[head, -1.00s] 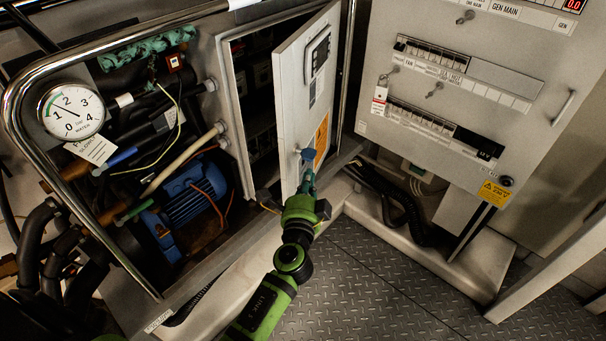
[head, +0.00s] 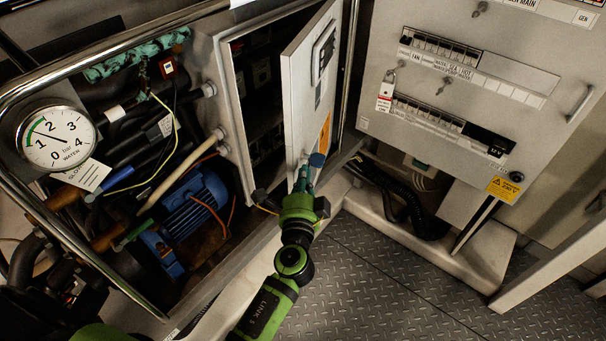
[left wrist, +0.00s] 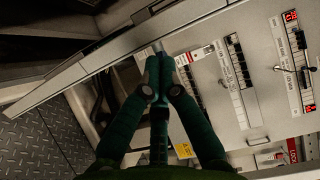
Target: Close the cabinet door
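The cabinet door (head: 300,105) is pale grey and hinged on its right side. It stands swung out from the cabinet (head: 228,110), whose dark inside shows to the left of it. My left gripper (head: 302,178) is at the door's lower part, just beside the knob. My right gripper is out of view.
A machine with a blue motor (head: 195,203), hoses and a round gauge (head: 58,138) is at the left, behind a metal rail. A grey switch panel (head: 480,90) stands at the right. Black cables (head: 405,190) lie below it. The chequered floor (head: 370,285) is clear in front.

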